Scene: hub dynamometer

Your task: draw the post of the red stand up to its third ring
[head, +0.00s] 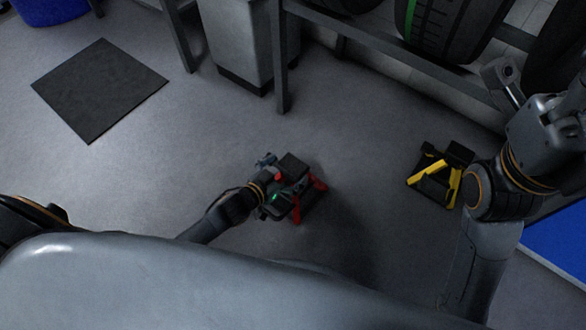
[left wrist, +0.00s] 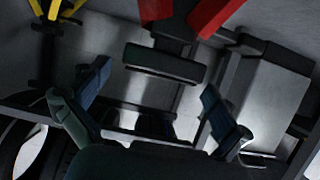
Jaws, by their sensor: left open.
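The red stand (head: 317,183) stands on the floor in the middle of the head view, with red legs and a black top. In the left wrist view its red legs (left wrist: 213,14) show at the top edge, with a black bar (left wrist: 165,63) in front of them. My left gripper (left wrist: 155,96) is open, its two blue-padded fingers apart on either side below that bar, with nothing gripped. In the head view my left gripper (head: 268,172) is at the stand's left side and partly covers it. The post's rings cannot be made out.
A yellow stand (head: 436,178) is on the floor at right, near my right arm. A grey bin (head: 238,45) and a tyre rack (head: 385,42) stand behind. A dark mat (head: 99,89) lies at left; a blue surface (head: 560,245) is at lower right. Floor around the red stand is clear.

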